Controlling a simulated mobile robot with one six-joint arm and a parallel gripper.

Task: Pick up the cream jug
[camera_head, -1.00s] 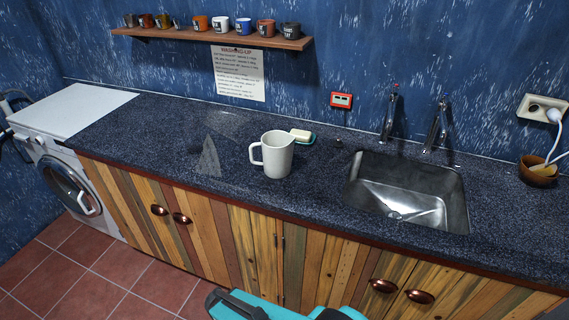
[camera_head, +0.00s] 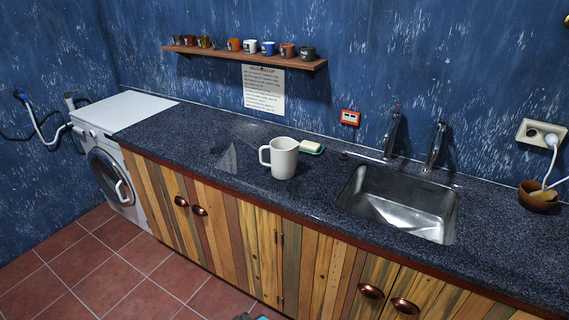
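The cream jug (camera_head: 284,160) stands upright on the dark speckled countertop (camera_head: 185,133), a little left of the sink. Its handle points left in the picture. My gripper is not in view. Only a small teal and dark piece of my own body shows at the bottom edge, and no fingers can be made out.
A soap dish with a pale soap bar (camera_head: 311,147) sits just behind the jug to the right. The steel sink (camera_head: 400,205) with two taps (camera_head: 435,146) is further right. A washing machine (camera_head: 112,165) stands at far left. A mug shelf (camera_head: 245,56) hangs above.

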